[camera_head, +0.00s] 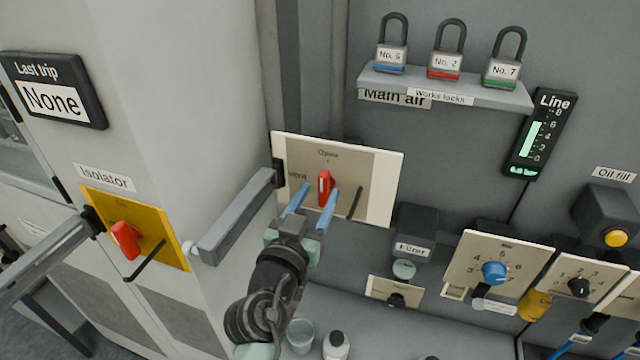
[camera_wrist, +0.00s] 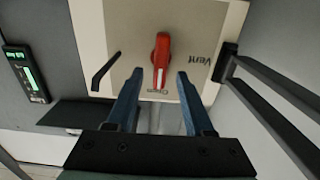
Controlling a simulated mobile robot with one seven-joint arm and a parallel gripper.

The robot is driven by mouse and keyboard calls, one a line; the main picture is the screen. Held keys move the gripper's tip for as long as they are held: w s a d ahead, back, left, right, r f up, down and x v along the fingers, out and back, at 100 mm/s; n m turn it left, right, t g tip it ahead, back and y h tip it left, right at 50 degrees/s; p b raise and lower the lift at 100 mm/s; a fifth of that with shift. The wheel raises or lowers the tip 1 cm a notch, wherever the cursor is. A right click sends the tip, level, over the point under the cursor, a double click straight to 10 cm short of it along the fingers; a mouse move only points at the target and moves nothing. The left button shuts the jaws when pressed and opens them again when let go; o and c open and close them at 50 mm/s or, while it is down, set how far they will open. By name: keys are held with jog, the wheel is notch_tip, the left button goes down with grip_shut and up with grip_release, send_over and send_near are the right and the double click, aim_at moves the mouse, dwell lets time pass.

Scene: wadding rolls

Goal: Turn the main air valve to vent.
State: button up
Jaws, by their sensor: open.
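The main air valve has a red handle (camera_head: 324,187) on a beige plate (camera_head: 379,165). The handle points up toward the word "Open" in the head view. The word "Vent" is on the plate's left side in that view. In the wrist view the red handle (camera_wrist: 161,62) stands in line with "Open", and "Vent" is at its right. My gripper (camera_head: 311,203) is open, its blue fingers spread on either side of the handle's lower part. In the wrist view the fingertips (camera_wrist: 158,76) flank the handle with gaps; I see no contact. A black lever (camera_wrist: 105,70) sits beside it.
A grey bar (camera_head: 236,215) juts out left of the plate, close to my gripper. A shelf (camera_head: 445,88) with three padlocks is above. The yellow isolator plate (camera_head: 165,250) is at left. A filter (camera_head: 414,232) and dial plates stand at right.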

jog(key=shift+x, duration=1.05)
grip_shut()
